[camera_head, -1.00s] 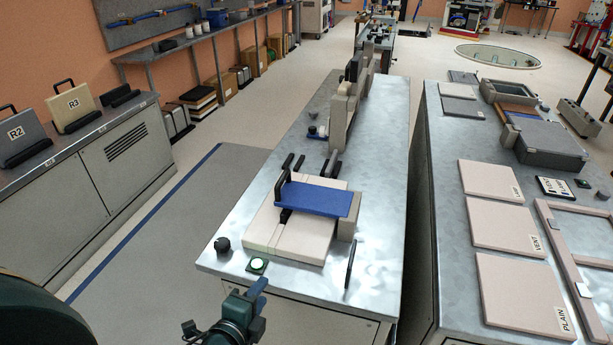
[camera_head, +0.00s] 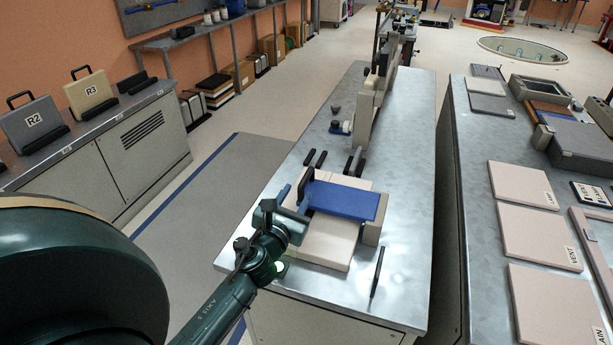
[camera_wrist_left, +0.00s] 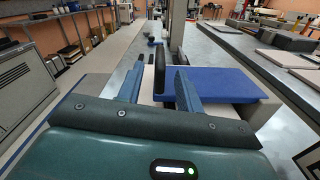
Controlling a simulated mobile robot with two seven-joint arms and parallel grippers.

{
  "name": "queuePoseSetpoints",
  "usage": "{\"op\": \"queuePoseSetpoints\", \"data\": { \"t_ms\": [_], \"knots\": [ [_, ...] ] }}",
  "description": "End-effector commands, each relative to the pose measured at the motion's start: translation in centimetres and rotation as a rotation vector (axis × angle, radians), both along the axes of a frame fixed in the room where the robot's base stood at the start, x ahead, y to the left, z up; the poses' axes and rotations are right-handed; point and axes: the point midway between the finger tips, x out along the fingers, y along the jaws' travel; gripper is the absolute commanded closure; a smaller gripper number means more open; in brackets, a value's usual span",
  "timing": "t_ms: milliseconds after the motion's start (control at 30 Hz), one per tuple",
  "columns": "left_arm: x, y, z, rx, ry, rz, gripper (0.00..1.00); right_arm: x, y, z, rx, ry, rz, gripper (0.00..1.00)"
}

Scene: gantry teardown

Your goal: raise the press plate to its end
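The blue press plate (camera_head: 345,200) lies level over a cream block on the press (camera_head: 318,250). It also shows in the left wrist view (camera_wrist_left: 220,84). A black upright handle (camera_head: 305,186) stands at the plate's left end. My left gripper (camera_head: 293,196) is at that left end, close to the handle. In the left wrist view its two blue fingers (camera_wrist_left: 159,80) are apart, with dark upright parts ahead and by the right finger. My right gripper is not in view.
The press stands on a metal bench (camera_head: 402,150). A tall beige fixture (camera_head: 365,108) stands behind. Pale panels (camera_head: 535,240) lie on the right bench.

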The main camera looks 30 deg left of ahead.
Motion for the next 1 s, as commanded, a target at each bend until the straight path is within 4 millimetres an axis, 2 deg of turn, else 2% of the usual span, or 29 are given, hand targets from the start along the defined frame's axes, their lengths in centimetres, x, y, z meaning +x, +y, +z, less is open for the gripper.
{"op": "queuePoseSetpoints", "data": {
  "t_ms": [33,200,400,767,1000],
  "knots": [
    [1.3,0.3,0.2,-0.001,-0.002,0.002,0.64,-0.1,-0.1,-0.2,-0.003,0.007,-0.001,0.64],
    [4.4,1.0,0.1,-0.003,-0.002,0.001,0.64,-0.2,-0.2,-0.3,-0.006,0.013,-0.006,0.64],
    [6.5,1.6,0.0,-0.002,0.0,0.0,0.64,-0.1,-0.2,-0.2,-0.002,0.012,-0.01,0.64],
    [7.0,1.7,-0.1,-0.003,0.0,0.0,0.64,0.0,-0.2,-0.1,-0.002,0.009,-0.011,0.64],
    [7.0,1.7,-0.1,-0.003,0.0,-0.001,0.82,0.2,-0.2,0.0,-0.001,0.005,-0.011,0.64]
  ]
}}
